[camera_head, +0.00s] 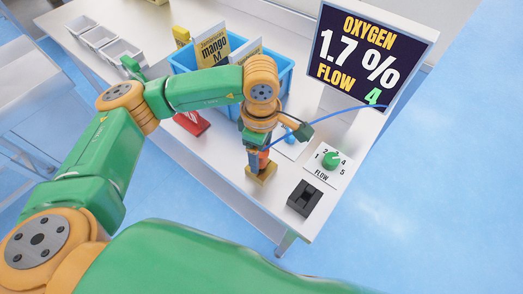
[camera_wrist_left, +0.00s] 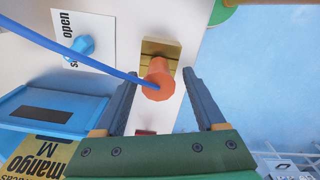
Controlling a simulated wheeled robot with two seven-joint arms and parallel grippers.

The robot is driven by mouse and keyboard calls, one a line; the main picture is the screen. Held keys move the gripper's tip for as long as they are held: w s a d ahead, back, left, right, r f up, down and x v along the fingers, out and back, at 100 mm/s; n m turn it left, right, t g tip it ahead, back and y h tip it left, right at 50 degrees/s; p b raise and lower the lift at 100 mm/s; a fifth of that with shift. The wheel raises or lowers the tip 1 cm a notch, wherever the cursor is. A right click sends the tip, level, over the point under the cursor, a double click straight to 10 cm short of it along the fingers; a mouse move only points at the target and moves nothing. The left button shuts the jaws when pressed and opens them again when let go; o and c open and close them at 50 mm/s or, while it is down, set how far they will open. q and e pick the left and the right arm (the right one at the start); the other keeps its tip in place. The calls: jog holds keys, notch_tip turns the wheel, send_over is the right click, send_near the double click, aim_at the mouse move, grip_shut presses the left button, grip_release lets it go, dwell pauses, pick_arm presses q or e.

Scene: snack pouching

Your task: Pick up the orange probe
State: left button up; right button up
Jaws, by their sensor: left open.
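The orange probe (camera_wrist_left: 157,82) stands in a brass-coloured block (camera_wrist_left: 160,47) on the white table. A blue cable (camera_wrist_left: 95,62) runs from the probe. My left gripper (camera_wrist_left: 160,76) is open, with one finger on each side of the probe and a visible gap on both sides. In the head view my left gripper (camera_head: 259,153) points down over the brass block (camera_head: 262,175) near the table's front edge, and it mostly hides the probe. How deep the fingers reach along the probe is hard to tell. My right gripper does not show.
A blue crate (camera_head: 284,84) with mango pouches (camera_head: 212,47) stands behind my arm. A flow dial (camera_head: 330,159), a black block (camera_head: 304,197) and an oxygen display (camera_head: 368,55) are to the right. A blue knob (camera_wrist_left: 80,46) on an open/shut plate is near the probe.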

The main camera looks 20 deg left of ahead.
pick_arm(q)
jog(key=shift+w+f, duration=0.2)
jog(key=shift+f, duration=0.2)
jog(key=shift+s, duration=0.15)
jog(key=c, duration=0.7)
grip_shut()
